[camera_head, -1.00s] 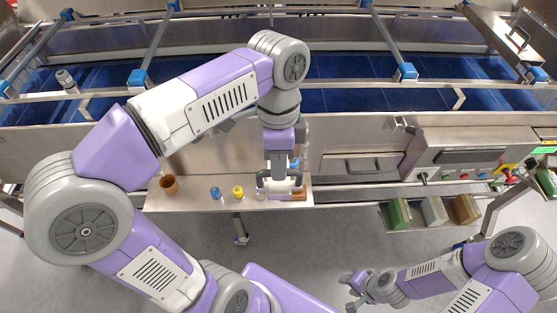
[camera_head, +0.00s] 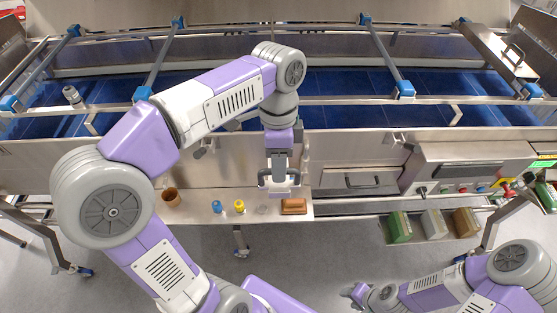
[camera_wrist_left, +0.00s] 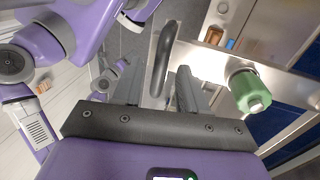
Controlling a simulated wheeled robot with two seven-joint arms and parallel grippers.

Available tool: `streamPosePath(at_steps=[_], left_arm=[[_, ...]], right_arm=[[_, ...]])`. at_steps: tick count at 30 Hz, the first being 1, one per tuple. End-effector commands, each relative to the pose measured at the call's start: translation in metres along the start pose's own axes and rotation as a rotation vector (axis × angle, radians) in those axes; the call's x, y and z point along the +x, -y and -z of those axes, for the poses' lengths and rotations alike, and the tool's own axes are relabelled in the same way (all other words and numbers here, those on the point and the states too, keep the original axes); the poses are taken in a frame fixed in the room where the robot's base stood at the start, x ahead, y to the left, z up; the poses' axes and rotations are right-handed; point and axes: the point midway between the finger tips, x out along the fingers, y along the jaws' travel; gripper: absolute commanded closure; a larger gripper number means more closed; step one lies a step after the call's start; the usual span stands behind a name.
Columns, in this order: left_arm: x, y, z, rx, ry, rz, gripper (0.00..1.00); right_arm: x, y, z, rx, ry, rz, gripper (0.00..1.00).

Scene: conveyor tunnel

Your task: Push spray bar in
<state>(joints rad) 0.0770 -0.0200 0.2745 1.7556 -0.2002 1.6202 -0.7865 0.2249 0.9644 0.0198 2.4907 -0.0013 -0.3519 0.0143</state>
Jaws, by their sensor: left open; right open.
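My left gripper (camera_head: 279,186) is open and empty, in front of the steel panel and above the back of the small shelf. In the head view my arm and gripper hide that spot. My right gripper (camera_head: 357,292) is open and empty, low over the floor.
The steel shelf (camera_head: 200,217) holds a brown cup (camera_head: 171,197), a blue-capped bottle (camera_head: 217,207), a yellow-capped bottle (camera_head: 239,206) and an orange-brown block (camera_head: 294,206). A drawer (camera_head: 358,180) and control box (camera_head: 458,175) are to the right. The blue conveyor (camera_head: 340,95) lies behind.

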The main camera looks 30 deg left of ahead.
Motion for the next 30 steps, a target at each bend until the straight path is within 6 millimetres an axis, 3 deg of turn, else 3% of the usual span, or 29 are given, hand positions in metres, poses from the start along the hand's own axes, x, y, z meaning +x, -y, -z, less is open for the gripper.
streamPosePath(at_steps=[5, 18, 30], left_arm=[[-0.006, 0.000, 0.000, 0.000, -0.001, 0.001, 0.58], [-0.068, 0.001, 0.001, 0.000, 0.000, 0.001, 0.58], [-0.076, 0.000, 0.000, 0.000, 0.000, 0.000, 0.58]], right_arm=[[-0.001, 0.000, 0.000, 0.000, 0.000, 0.000, 0.56], [-0.010, 0.004, 0.000, 0.000, 0.000, 0.000, 0.56], [-0.011, 0.004, -0.001, 0.000, 0.000, 0.000, 0.56]])
